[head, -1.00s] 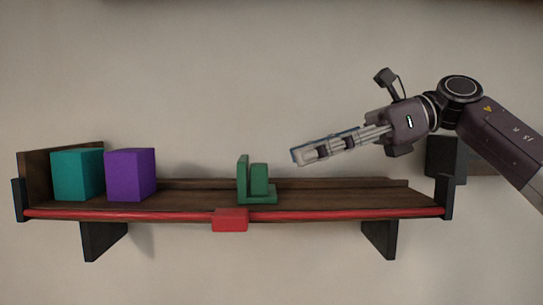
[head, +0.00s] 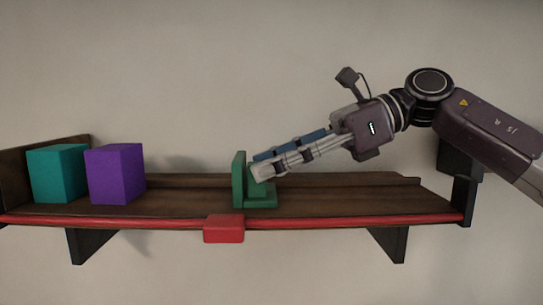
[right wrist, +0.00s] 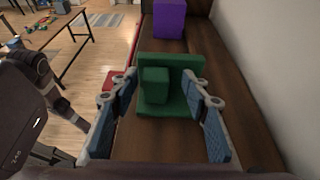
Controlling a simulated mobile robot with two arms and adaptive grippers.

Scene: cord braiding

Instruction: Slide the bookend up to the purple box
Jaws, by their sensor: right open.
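The green bookend (head: 240,182), an upright plate with a base and a small block, stands on the wooden shelf (head: 330,205). The purple box (head: 116,174) stands to its left, with a clear gap between them. In the right wrist view the bookend (right wrist: 182,72) is in front of the purple box (right wrist: 169,18). My right gripper (head: 262,166) is open at the bookend's right side. In the right wrist view its fingers (right wrist: 160,88) are on either side of the bookend's block, apart from it. My left gripper does not show.
A teal box (head: 56,174) stands left of the purple box, near the shelf's end wall. A red rail (head: 340,223) with a red block (head: 223,229) runs along the front edge. A low ledge and the wall are behind. The shelf between bookend and purple box is bare.

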